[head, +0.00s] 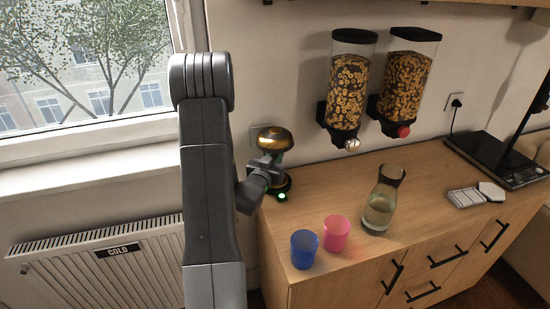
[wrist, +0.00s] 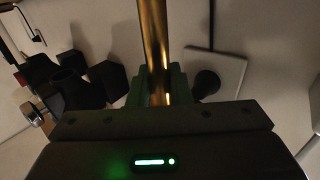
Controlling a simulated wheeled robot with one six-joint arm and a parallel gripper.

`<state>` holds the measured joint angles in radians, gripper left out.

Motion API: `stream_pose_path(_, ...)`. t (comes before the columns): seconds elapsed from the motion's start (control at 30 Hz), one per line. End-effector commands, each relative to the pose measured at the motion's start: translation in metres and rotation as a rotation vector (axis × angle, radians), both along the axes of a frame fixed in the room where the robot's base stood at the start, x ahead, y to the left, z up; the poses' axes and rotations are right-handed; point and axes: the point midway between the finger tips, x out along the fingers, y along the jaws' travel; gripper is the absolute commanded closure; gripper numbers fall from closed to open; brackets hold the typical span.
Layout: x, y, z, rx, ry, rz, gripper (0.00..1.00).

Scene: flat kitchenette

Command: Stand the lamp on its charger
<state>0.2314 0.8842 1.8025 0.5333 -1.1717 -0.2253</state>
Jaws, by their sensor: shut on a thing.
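The lamp (head: 272,138) has a brass dome and stands upright at the back left of the wooden counter. My gripper (head: 266,170) is shut on its stem; in the wrist view the brass stem (wrist: 154,40) runs between the green finger pads. The charger (head: 284,190) is a dark disc with a lit green light, directly below the lamp. My gripper partly hides the lamp's foot, so I cannot tell whether it touches the charger.
A blue cup (head: 304,249), a pink cup (head: 336,233) and a glass carafe (head: 381,205) stand on the counter (head: 420,185) to the right. Two cereal dispensers (head: 350,90) hang on the wall. A radiator (head: 100,265) is below the window at left.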

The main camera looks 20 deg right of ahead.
Motion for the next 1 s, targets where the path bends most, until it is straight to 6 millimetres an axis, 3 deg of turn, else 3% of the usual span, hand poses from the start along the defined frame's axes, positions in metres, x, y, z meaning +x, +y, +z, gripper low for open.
stream_pose_path(0.1, 0.0, 0.0, -0.001, -0.001, -0.003, 0.0, 1.0)
stream_pose_path(0.13, 0.0, 0.0, 0.0, -0.001, -0.003, 0.0, 0.76)
stream_pose_path(0.17, 0.0, 0.0, 0.0, -0.001, -0.003, 0.0, 0.73)
stream_pose_path(0.5, -0.002, 0.002, -0.003, 0.001, 0.002, 0.0, 0.73)
stream_pose_path(1.0, -0.032, 0.029, -0.003, 0.001, -0.001, 0.001, 0.73)
